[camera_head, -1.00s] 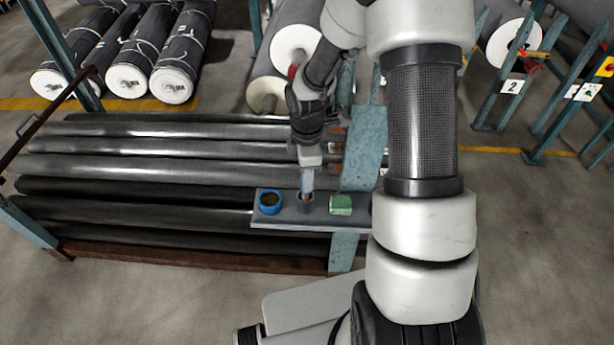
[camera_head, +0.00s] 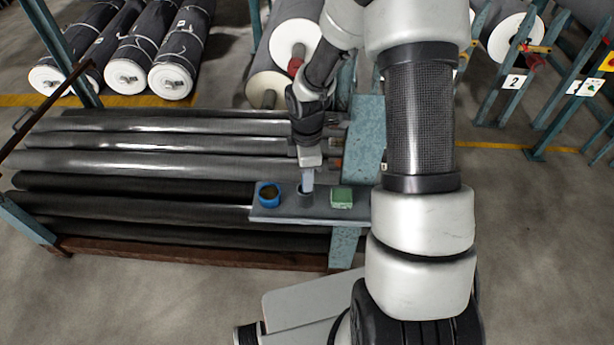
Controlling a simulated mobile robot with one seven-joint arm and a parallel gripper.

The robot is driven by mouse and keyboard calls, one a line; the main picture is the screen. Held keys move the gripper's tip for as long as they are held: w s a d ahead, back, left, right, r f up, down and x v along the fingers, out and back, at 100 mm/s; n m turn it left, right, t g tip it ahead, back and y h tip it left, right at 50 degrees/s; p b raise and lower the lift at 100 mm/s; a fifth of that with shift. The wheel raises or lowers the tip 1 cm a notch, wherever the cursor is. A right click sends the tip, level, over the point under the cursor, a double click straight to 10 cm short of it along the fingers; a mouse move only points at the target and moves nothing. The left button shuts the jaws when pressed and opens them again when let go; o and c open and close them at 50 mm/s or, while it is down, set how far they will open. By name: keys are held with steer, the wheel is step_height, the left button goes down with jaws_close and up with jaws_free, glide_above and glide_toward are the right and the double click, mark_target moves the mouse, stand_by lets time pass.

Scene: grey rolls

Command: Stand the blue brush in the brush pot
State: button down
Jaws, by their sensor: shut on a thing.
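The blue brush (camera_head: 308,180) shows as a pale blue upright piece below my gripper (camera_head: 309,167). My gripper is shut on its upper part. The dark grey brush pot (camera_head: 305,198) stands on a narrow grey shelf (camera_head: 290,216), directly under the brush. The brush's lower end meets the pot's mouth in the picture. It looks to be at or just inside the rim; the exact depth is too small to tell. The fingertips are small and partly hidden by the gripper body.
A blue round tub (camera_head: 269,194) stands left of the pot and a green block (camera_head: 341,197) right of it, both close. Long dark rolls (camera_head: 150,165) lie behind and left of the shelf. A teal post (camera_head: 366,140) rises at the right.

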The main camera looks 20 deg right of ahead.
steer(key=shift+f, duration=0.2)
steer(key=c, duration=1.6)
jaws_free()
steer(key=shift+r, duration=0.1)
step_height(320, 180, up, 17)
steer(key=shift+r+p, duration=0.2)
steer(key=shift+p, duration=0.65)
